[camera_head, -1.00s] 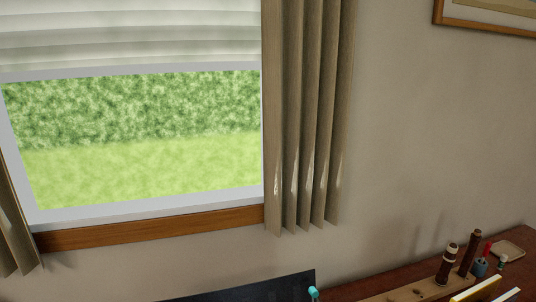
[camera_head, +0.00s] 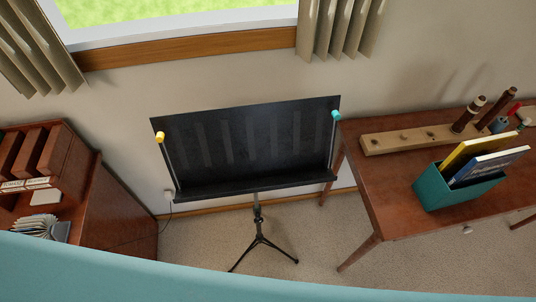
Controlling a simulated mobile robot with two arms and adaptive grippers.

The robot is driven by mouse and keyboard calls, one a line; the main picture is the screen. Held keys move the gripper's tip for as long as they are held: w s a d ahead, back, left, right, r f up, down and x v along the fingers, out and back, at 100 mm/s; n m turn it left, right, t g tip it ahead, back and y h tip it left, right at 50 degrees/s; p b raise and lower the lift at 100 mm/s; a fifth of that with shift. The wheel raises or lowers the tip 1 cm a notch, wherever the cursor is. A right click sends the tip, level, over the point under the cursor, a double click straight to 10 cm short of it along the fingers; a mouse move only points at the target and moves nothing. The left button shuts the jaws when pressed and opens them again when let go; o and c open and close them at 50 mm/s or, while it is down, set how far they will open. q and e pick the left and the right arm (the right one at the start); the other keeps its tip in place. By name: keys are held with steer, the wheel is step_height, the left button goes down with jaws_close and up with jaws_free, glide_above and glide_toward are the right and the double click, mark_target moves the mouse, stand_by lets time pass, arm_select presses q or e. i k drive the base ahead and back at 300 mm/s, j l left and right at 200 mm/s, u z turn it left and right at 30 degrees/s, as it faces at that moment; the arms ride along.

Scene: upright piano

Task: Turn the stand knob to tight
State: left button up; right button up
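A black music stand (camera_head: 245,147) stands on the carpet below the window. Its wide desk faces me and has a yellow clip (camera_head: 160,138) at the left end and a teal clip (camera_head: 335,115) at the right end. Its column (camera_head: 257,214) runs down from the desk to a tripod base (camera_head: 262,240). A small dark knob-like part may be on the column, but it is too small for me to tell its setting. Neither of my grippers is in view.
A wooden table (camera_head: 400,188) at the right holds a wooden pegged board (camera_head: 418,139) and a teal box (camera_head: 446,194) of books. A brown cabinet (camera_head: 120,215) stands at the left. A teal curved surface crosses the bottom. Carpet is open around the tripod.

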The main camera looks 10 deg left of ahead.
mark_target(259, 219)
steer(key=k+j, duration=0.2)
steer(key=k, duration=0.25)
steer(key=k+j, duration=0.2)
steer(key=k, duration=0.3)
